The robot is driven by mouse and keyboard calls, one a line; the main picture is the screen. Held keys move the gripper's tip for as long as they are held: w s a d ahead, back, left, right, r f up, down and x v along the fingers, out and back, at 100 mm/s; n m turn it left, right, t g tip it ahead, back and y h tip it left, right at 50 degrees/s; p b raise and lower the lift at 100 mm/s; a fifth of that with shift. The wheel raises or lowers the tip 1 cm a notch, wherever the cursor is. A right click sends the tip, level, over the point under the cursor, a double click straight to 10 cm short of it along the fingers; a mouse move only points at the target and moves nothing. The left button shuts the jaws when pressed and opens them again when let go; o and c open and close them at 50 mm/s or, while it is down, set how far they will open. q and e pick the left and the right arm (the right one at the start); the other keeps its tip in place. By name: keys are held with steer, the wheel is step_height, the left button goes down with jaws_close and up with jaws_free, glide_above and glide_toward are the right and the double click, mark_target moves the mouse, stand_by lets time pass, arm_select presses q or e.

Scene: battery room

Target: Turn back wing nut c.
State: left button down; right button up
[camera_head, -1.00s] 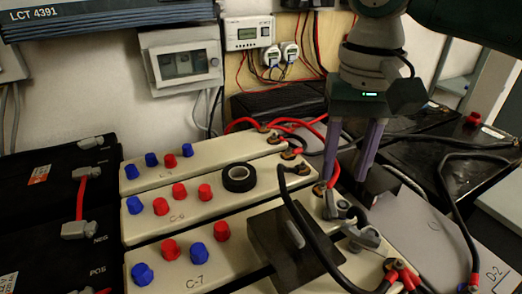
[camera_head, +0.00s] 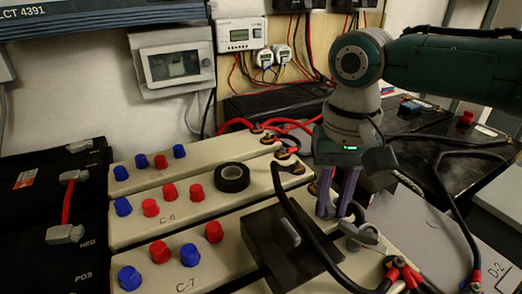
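My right gripper (camera_head: 336,212) points straight down over the right end of the C-7 battery (camera_head: 190,277), its two purple fingers close together with a narrow gap. Its tips are beside a grey clamp (camera_head: 362,234) on the terminals. What lies between the tips is hidden, so I cannot tell whether they grip a nut. Brass-coloured terminal fittings (camera_head: 292,168) show on the C-6 battery (camera_head: 205,212) behind. No label marks which wing nut is c. My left gripper is not in view.
A thick black cable (camera_head: 296,215) arches left of the gripper, over a dark block (camera_head: 270,242). A black tape roll (camera_head: 232,177) lies on C-6. Red and blue caps (camera_head: 214,231) stand on the batteries. Red-ended cables (camera_head: 392,273) lie at front right.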

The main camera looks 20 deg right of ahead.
jaws_close()
stand_by(0.3)
steer(key=shift+a+r+m+p, duration=0.15)
steer(key=shift+m+p, duration=0.15)
steer(key=shift+p, duration=0.3)
steer(key=m+p, duration=0.3)
steer(key=p, duration=0.1)
steer(key=shift+w+a+m, duration=0.15)
steer(key=shift+a+m, duration=0.1)
steer(key=shift+m, duration=0.15)
steer(key=m+p, duration=0.2)
steer(key=m, duration=0.1)
steer(key=shift+w+a, duration=0.15)
steer(key=shift+w, duration=0.15)
steer(key=shift+w+m, duration=0.2)
steer(key=shift+m, duration=0.9)
steer(key=shift+w+m, duration=0.2)
steer(key=shift+m, duration=1.2)
